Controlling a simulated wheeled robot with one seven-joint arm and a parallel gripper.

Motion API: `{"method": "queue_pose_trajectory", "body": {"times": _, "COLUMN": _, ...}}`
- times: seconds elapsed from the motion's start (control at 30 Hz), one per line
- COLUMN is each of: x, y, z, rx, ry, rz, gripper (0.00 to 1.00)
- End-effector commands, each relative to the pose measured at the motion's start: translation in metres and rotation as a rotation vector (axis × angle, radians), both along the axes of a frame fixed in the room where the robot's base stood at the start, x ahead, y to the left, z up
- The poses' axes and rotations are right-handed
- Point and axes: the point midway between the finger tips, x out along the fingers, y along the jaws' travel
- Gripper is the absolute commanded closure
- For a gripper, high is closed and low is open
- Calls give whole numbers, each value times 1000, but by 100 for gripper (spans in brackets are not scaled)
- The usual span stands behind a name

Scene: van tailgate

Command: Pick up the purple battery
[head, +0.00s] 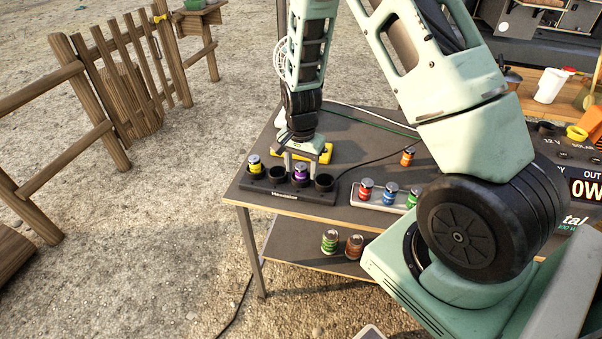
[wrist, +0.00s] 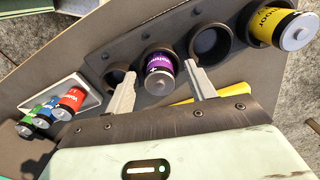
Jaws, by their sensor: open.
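The purple battery (head: 301,171) stands in one cup of a black holder (head: 285,196) near the table's left end. In the wrist view the purple battery (wrist: 160,72) shows its silver top between my fingers. My gripper (head: 300,158) is open above the holder. Its two fingertips (wrist: 158,75) lie on either side of the battery in the wrist view, with gaps visible. I cannot tell how far down the fingers reach. A yellow battery (head: 254,163) stands in the cup at the holder's left end. Other cups are empty.
A white tray (head: 353,198) to the right holds red, blue and green batteries. An orange battery (head: 407,157) stands behind it. A yellow object (head: 326,154) lies behind the holder. A dark cable crosses the table. Two cans (head: 329,241) stand on the lower shelf.

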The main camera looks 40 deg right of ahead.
Motion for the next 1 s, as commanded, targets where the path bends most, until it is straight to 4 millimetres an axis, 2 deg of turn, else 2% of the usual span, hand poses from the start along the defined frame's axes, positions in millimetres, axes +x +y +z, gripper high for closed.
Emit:
{"method": "queue_pose_trajectory", "body": {"times": 0.1, "x": 0, "y": 0, "z": 0, "rx": 0, "ry": 0, "rz": 0, "gripper": 48}}
{"method": "queue_pose_trajectory", "body": {"times": 0.27, "x": 0, "y": 0, "z": 0, "rx": 0, "ry": 0, "rz": 0, "gripper": 92}}
{"method": "queue_pose_trajectory", "body": {"times": 0.3, "x": 0, "y": 0, "z": 0, "rx": 0, "ry": 0, "rz": 0, "gripper": 97}}
{"method": "queue_pose_trajectory", "body": {"times": 0.53, "x": 0, "y": 0, "z": 1, "rx": 0, "ry": 0, "rz": 0, "gripper": 97}}
{"method": "queue_pose_trajectory", "body": {"times": 0.67, "x": 1, "y": 0, "z": 10, "rx": -1, "ry": -3, "rz": 1, "gripper": 97}}
{"method": "queue_pose_trajectory", "body": {"times": 1.0, "x": 1, "y": 0, "z": 74, "rx": -1, "ry": -5, "rz": 2, "gripper": 97}}
